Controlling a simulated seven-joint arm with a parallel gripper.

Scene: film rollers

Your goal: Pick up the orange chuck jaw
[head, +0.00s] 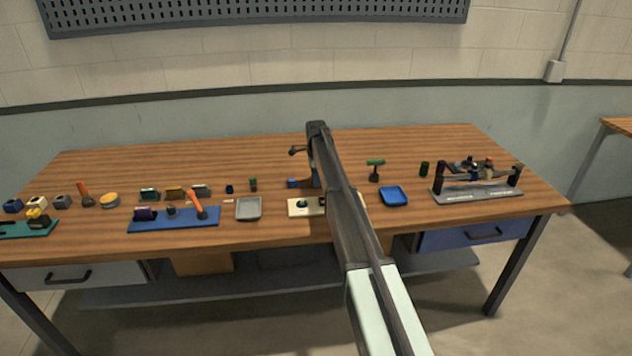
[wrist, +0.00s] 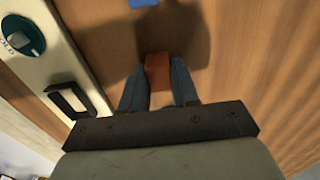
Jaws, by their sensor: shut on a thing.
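The orange chuck jaw (wrist: 158,74) is a small orange block between the two blue-grey fingers of my gripper (wrist: 157,85) in the wrist view. In the head view my gripper (head: 313,180) points down over the middle of the bench, mostly behind my arm. I cannot make out the jaw clearly there.
A cream plate with a teal knob (wrist: 24,36) lies left of my gripper in the wrist view. A small blue block (head: 293,183) is close by. A grey tray (head: 249,208) stands left, a blue tray (head: 394,196) right. The bench's back (head: 200,160) is clear.

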